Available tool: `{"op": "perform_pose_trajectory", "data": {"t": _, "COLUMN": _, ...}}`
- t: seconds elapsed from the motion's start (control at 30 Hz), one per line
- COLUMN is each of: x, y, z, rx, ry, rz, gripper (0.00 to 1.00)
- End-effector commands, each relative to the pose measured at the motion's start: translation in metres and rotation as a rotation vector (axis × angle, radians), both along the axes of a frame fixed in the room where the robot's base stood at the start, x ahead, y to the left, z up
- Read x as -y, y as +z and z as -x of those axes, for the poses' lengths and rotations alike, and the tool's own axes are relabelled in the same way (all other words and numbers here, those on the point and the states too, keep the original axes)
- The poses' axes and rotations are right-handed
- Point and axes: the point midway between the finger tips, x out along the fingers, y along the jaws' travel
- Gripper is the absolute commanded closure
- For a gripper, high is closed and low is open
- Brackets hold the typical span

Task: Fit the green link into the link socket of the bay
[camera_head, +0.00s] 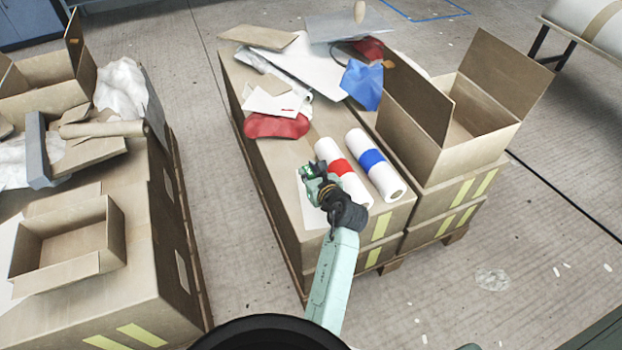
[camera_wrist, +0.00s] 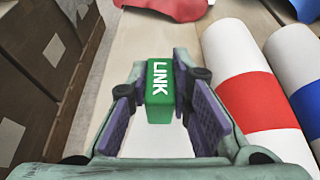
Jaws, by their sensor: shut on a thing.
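The green link (camera_wrist: 160,92) is a small block with white "LINK" lettering. In the wrist view it sits between the two purple-padded fingers of my gripper (camera_wrist: 158,104), which is shut on it. In the head view my gripper (camera_head: 314,180) is over the near left part of the middle carton stack, just left of the rolls. The link is too small there to tell apart from the fingers. I cannot make out a link socket or a marked bay in either view.
A roll with a red band (camera_head: 341,168) and a roll with a blue band (camera_head: 375,165) lie right of my gripper. Red cloth (camera_head: 277,126) lies behind. An open carton (camera_head: 450,150) stands at right. Another loaded stack (camera_head: 150,265) stands left across a floor gap.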

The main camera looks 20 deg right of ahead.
Motion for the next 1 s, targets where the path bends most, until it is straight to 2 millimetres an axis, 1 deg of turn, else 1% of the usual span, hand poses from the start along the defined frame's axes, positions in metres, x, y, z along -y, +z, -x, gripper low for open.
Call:
{"op": "perform_pose_trajectory", "data": {"t": 0.2, "x": 0.000, "y": -0.029, "z": 0.000, "rx": -0.003, "ry": 0.000, "rz": -0.003, "gripper": 1.00}}
{"op": "perform_pose_trajectory", "data": {"t": 0.27, "x": 0.000, "y": -0.035, "z": 0.001, "rx": -0.002, "ry": 0.000, "rz": -0.001, "gripper": 1.00}}
{"op": "perform_pose_trajectory", "data": {"t": 0.63, "x": 0.000, "y": -0.040, "z": 0.000, "rx": -0.001, "ry": 0.000, "rz": -0.001, "gripper": 1.00}}
{"op": "perform_pose_trajectory", "data": {"t": 0.67, "x": 0.000, "y": -0.040, "z": 0.000, "rx": 0.000, "ry": 0.000, "rz": -0.001, "gripper": 0.79}}
{"op": "perform_pose_trajectory", "data": {"t": 0.93, "x": 0.000, "y": -0.039, "z": 0.000, "rx": 0.000, "ry": -0.001, "rz": 0.000, "gripper": 0.61}}
{"op": "perform_pose_trajectory", "data": {"t": 1.0, "x": 0.000, "y": -0.039, "z": 0.000, "rx": 0.000, "ry": -0.001, "rz": 0.000, "gripper": 0.61}}
